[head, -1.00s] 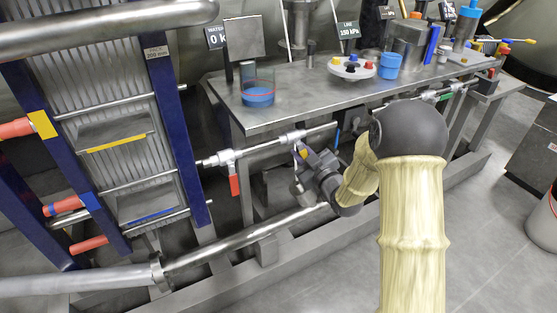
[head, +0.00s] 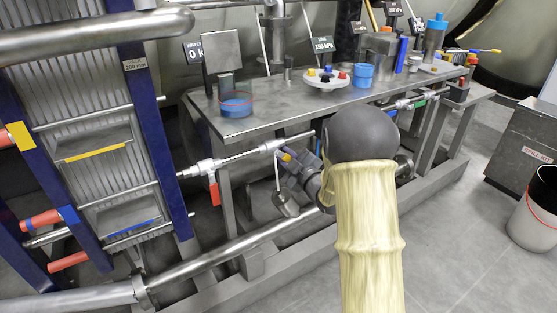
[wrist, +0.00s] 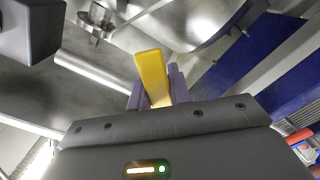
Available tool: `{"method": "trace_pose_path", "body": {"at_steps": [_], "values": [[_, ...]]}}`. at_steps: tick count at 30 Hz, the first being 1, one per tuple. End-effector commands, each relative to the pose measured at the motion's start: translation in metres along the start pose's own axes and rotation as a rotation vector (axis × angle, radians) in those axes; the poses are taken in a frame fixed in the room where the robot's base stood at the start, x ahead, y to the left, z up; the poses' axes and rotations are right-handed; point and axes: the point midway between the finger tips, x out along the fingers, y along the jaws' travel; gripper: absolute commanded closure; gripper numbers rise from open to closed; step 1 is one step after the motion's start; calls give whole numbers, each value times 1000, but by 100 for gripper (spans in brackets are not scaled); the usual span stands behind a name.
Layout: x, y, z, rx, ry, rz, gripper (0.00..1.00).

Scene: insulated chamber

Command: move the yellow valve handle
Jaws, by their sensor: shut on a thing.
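The yellow valve handle (wrist: 152,76) shows large in the wrist view, between the two purple-grey fingers of my gripper (wrist: 158,92). The fingers are shut on it. In the head view a small yellow piece of the handle (head: 286,157) shows at my gripper (head: 284,160), just below the valve body on the thin horizontal pipe (head: 262,149) under the bench's front edge. My arm covers the space right of it.
A red valve handle (head: 214,193) hangs from the same pipe to the left. The steel bench (head: 285,105) is just above. A thick lower pipe (head: 220,252) runs beneath. The blue-railed rack (head: 160,150) stands left. Open floor (head: 450,240) lies to the right.

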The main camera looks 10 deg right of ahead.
Motion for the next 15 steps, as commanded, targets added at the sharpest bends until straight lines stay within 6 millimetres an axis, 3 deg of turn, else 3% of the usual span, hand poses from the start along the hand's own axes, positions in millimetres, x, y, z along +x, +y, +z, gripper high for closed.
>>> {"method": "trace_pose_path", "body": {"at_steps": [11,12,15], "values": [[-1,0,1,-2,-2,-2,100],[-1,0,1,-2,-2,-2,72],[-1,0,1,-2,-1,-1,58]]}}
